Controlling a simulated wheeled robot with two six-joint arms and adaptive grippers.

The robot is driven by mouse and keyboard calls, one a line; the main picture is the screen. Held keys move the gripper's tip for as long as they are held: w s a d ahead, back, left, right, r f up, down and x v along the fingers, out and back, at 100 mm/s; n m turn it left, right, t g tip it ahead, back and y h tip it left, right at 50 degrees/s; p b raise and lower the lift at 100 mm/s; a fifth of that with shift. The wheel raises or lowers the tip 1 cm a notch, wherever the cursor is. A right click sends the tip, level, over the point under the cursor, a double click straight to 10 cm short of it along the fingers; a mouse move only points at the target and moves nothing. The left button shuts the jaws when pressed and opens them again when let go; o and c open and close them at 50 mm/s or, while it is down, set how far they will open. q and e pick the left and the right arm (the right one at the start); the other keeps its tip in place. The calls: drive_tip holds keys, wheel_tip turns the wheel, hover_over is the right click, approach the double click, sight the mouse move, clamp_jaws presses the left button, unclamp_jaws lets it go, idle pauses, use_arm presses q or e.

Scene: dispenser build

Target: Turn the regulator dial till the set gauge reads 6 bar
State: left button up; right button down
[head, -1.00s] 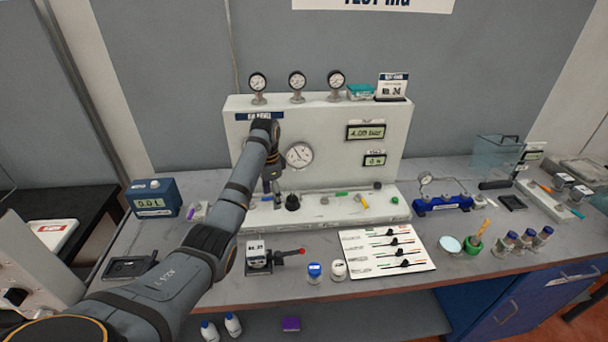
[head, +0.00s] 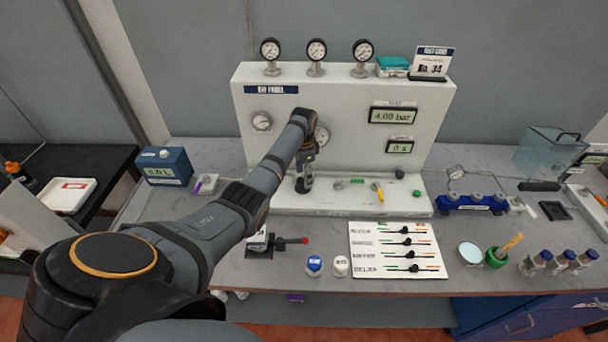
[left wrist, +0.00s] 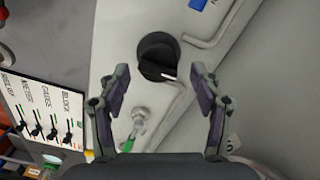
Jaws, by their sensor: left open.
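The black regulator dial (left wrist: 158,54) with a white pointer mark shows in the left wrist view, on the white panel's ledge. My left gripper (left wrist: 160,74) is open, its fingers on either side of the dial's near edge, and no contact shows. In the head view my left gripper (head: 303,184) points down over the ledge and hides the dial. A round gauge (head: 262,121) is on the panel's left; another (head: 322,135) is partly behind my arm. Their needles are too small to read. A digital display (head: 393,116) reads 4.00 bar. My right gripper is not in view.
The ledge also carries a green piece and a yellow-handled valve (head: 378,192). A slider board (head: 440,250) and blue- and white-capped items lie in front. A blue box (head: 163,166) is at left.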

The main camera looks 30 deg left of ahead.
use_arm(q)
drive_tip(key=shift+s+f, duration=0.1)
drive_tip(key=shift+f, duration=0.3)
drive_tip(key=shift+s+f, duration=0.15)
drive_tip(key=shift+c, duration=1.3)
drive_tip(key=c, duration=0.9)
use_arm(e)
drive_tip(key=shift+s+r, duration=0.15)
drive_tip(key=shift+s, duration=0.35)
